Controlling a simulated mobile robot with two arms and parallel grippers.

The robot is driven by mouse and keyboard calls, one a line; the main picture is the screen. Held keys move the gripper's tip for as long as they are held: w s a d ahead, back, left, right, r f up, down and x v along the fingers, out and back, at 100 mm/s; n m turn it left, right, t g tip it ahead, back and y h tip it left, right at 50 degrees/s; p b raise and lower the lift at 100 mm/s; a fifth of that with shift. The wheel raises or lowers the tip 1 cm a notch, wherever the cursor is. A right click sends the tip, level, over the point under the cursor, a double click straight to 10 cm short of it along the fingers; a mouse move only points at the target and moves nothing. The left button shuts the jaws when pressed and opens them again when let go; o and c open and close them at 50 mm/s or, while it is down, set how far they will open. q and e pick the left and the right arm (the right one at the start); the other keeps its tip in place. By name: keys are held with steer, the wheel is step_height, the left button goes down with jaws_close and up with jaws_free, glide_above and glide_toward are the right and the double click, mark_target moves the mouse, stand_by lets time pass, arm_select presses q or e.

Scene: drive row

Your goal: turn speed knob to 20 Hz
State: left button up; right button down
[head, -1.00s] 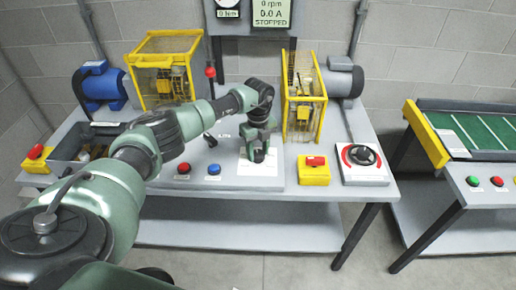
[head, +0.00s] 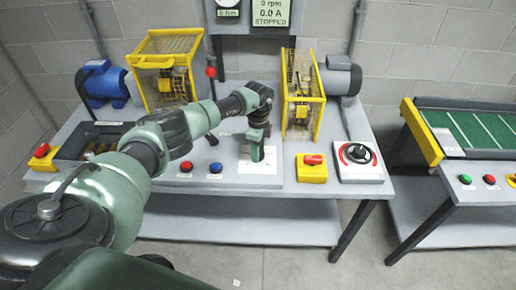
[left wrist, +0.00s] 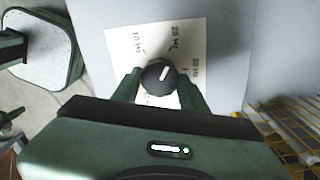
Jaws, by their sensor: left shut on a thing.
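The speed knob (left wrist: 158,76) is black and round with a white pointer line, and sits on a white dial plate (left wrist: 207,45) with Hz labels in the left wrist view. The pointer aims up and slightly right, toward the middle label, which seems to read 20 Hz. The labels are small and blurred. My left gripper (left wrist: 158,82) is shut on the knob, one finger on each side. In the head view my left gripper (head: 254,156) reaches down to the plate (head: 258,168) and hides the knob. My right gripper is not in view.
A wall display (head: 270,12) reads STOPPED. A yellow box with a red switch (head: 312,168) and a black rotary switch (head: 358,156) stand right of the plate. Red (head: 186,166) and blue (head: 215,168) buttons lie left. A yellow guard cage (head: 303,95) stands behind.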

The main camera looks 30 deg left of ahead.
arm_select(q)
steer(key=shift+w+a+r, duration=0.1)
steer(key=shift+r, duration=0.05)
stand_by(0.3)
steer(key=o, duration=1.4)
step_height(320, 180, up, 8)
steer(key=shift+f+b, duration=0.15)
steer(key=shift+b, duration=0.55)
